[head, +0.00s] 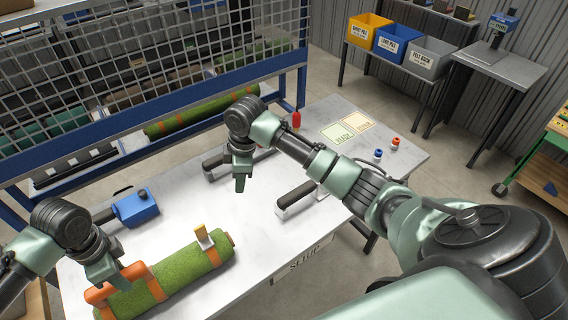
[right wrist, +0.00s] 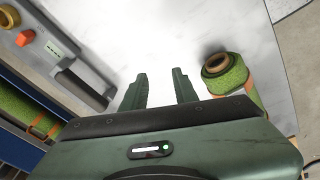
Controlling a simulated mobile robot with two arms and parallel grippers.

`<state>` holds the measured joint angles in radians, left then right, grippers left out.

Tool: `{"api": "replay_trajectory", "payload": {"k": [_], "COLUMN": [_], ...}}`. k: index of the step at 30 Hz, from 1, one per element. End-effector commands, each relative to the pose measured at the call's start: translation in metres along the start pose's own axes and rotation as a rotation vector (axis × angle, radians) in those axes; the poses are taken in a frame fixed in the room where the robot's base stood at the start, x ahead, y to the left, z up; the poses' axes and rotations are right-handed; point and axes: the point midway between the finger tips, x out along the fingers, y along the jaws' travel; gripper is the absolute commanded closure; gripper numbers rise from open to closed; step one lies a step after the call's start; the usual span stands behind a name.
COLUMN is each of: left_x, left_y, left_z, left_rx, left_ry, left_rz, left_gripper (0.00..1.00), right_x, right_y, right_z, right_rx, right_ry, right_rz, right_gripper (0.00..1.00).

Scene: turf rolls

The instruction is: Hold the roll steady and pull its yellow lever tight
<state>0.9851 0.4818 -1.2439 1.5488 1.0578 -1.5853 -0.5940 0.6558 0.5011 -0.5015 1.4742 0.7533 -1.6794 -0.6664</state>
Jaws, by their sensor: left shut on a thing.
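The green turf roll (head: 180,270) lies on the white table at the front left, with orange straps around it. Its yellow lever (head: 203,235) stands up from the strap near the right end. My left gripper (head: 112,282) is shut on the roll near its left end; its fingertips are partly hidden against the orange band. My right gripper (head: 241,184) is above the table, behind and right of the lever, apart from the roll. In the right wrist view its fingers (right wrist: 161,88) are spread and empty. The roll's end (right wrist: 221,70) shows right of them; the lever is not discernible there.
A blue tool (head: 136,207) lies behind the roll. Dark-handled tools (head: 297,196) lie on the table (head: 240,262) near my right gripper. A red bottle (head: 296,119), cards and small capped containers (head: 378,155) stand farther back. A blue-framed mesh fence (head: 190,110) borders the table.

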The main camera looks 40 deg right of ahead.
Motion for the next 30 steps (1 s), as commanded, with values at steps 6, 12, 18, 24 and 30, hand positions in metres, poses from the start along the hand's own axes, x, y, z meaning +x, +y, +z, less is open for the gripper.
{"api": "replay_trajectory", "payload": {"k": [6,12,18,24,30], "left_x": [0.0,0.0,0.0,0.0,0.0], "left_y": [0.0,0.0,0.0,0.0,0.0], "left_z": [0.0,0.0,0.0,0.0,0.0], "left_rx": [0.0,0.001,0.001,0.001,0.001], "left_ry": [0.0,0.0,0.0,0.0,0.0], "left_rz": [0.0,0.0,0.0,0.0,0.0], "left_gripper": [1.0,1.0,1.0,1.0,1.0], "right_x": [0.013,0.023,0.03,0.033,0.034], "right_y": [0.024,0.045,0.063,0.076,0.081], "right_z": [0.035,0.068,0.102,0.129,0.141], "right_rx": [0.116,0.216,0.304,0.368,0.396], "right_ry": [-0.073,-0.139,-0.204,-0.253,-0.276], "right_rz": [0.067,0.132,0.2,0.253,0.278], "right_gripper": [0.71,0.71,0.71,0.71,0.71]}}
